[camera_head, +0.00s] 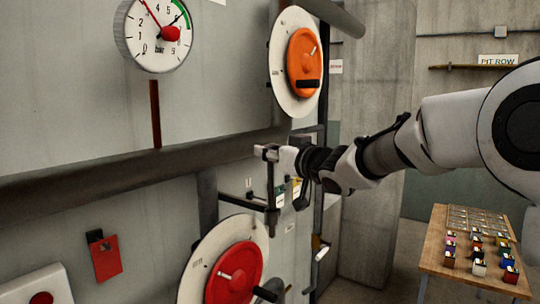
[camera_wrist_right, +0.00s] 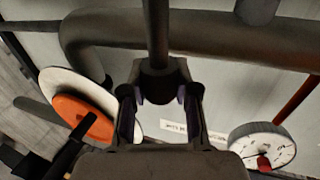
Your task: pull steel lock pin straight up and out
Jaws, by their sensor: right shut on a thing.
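The steel lock pin shows as a dark upright shaft (camera_head: 272,190) in the head view, beside the lower red wheel's pale disc. My right gripper (camera_head: 267,153) reaches in from the right and is shut on the pin's upper end. In the wrist view the two fingers of the gripper (camera_wrist_right: 160,98) close on either side of the pin's dark head, and the shaft (camera_wrist_right: 156,30) runs to the top edge of the picture. The lower end of the pin overlaps the edge of the disc; I cannot tell whether it sits in a hole. My left gripper is not in view.
A red wheel (camera_head: 232,272) is below and an orange wheel (camera_head: 304,62) above the gripper. A thick pipe (camera_head: 120,166) crosses behind. A pressure gauge (camera_head: 155,35) hangs upper left. A wooden table (camera_head: 437,250) with small coloured items stands at the right.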

